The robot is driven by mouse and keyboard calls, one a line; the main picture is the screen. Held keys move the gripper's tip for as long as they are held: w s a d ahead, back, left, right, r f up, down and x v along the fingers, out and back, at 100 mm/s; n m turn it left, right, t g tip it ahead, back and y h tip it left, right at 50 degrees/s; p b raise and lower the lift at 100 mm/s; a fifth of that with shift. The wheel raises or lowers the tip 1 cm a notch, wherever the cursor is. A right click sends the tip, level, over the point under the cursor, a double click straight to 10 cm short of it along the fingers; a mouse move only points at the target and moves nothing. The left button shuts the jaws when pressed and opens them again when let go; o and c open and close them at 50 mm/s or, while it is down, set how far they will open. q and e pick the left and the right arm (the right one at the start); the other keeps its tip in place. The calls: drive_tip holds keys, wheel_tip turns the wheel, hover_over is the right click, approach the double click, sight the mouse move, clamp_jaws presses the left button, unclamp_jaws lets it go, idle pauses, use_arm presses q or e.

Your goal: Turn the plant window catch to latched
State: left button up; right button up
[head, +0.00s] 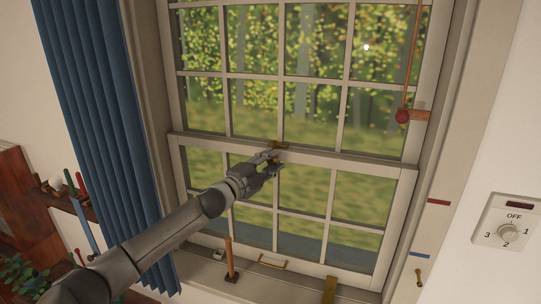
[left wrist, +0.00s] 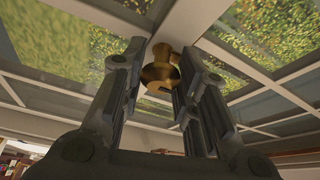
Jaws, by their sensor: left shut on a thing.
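The brass window catch (head: 279,145) sits on the meeting rail in the middle of the window (head: 290,153). It also shows in the left wrist view (left wrist: 160,72), as a rounded brass piece between my fingertips. My left gripper (head: 273,160) reaches up from the lower left and is shut on the catch. The fingers hide part of the catch in the head view, and I cannot tell exactly which way its lever points. My right gripper is not in view.
A blue curtain (head: 100,120) hangs left of the window. A wooden stick (head: 230,262) stands on the sill near a brass sash handle (head: 273,262). A red knob (head: 403,116) hangs on a cord at right. A numbered dial (head: 508,232) is on the right wall.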

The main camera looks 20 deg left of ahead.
use_arm(q)
drive_tip(key=shift+m, duration=0.4)
drive_tip(key=o, duration=1)
drive_tip(key=shift+s+a+f, duration=0.1)
drive_tip(key=shift+s+a, duration=0.1)
drive_tip(key=shift+s, duration=0.3)
drive_tip(key=v, duration=1.1)
drive_tip(key=shift+r, duration=0.25)
